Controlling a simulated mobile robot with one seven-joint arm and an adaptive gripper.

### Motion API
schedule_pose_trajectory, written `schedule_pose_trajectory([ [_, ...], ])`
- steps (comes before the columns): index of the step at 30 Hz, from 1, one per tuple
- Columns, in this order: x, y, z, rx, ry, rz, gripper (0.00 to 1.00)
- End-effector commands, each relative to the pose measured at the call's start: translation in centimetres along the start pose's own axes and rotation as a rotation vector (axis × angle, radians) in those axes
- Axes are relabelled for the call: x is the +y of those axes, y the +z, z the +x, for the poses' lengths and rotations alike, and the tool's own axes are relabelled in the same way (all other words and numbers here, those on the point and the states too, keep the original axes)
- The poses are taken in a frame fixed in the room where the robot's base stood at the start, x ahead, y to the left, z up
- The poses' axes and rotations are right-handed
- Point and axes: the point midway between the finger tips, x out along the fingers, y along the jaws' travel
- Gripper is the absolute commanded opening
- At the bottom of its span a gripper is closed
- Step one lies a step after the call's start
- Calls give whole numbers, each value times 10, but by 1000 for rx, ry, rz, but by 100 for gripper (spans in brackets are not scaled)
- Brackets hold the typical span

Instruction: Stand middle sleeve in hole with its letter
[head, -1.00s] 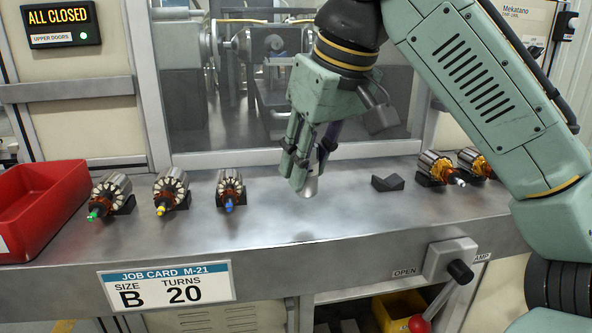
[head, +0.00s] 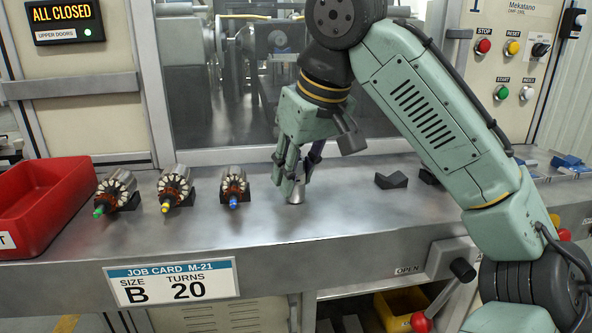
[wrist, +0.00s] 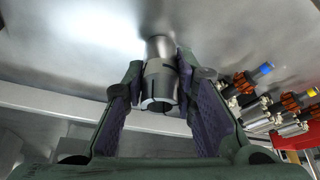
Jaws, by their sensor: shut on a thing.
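A grey metal sleeve (head: 296,194) is in my gripper (head: 290,178). It points down at the steel bench top, right of the blue-tipped armature. In the wrist view the sleeve (wrist: 160,85) sits between the two dark finger pads, its notched end towards the camera. Its far end is at or just above the bench; I cannot tell whether it touches. My gripper is shut on it. No letter and no hole are visible; the area under the sleeve is hidden.
Armatures with green (head: 117,192), yellow (head: 174,187) and blue (head: 234,187) tips lie left of my gripper. A red bin (head: 45,215) is at far left. An empty black V-block (head: 391,181) stands to the right. Blue items (head: 566,162) lie further right. The front bench is clear.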

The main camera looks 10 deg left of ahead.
Motion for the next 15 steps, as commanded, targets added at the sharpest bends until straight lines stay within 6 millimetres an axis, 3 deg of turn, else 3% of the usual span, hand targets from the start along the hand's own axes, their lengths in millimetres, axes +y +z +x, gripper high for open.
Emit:
schedule_pose_trajectory([
  [1,0,1,2,0,-1,0,0],
  [2,0,1,2,0,0,0,27],
  [10,0,1,2,0,0,0,45],
  [15,0,1,1,0,0,0,45],
])
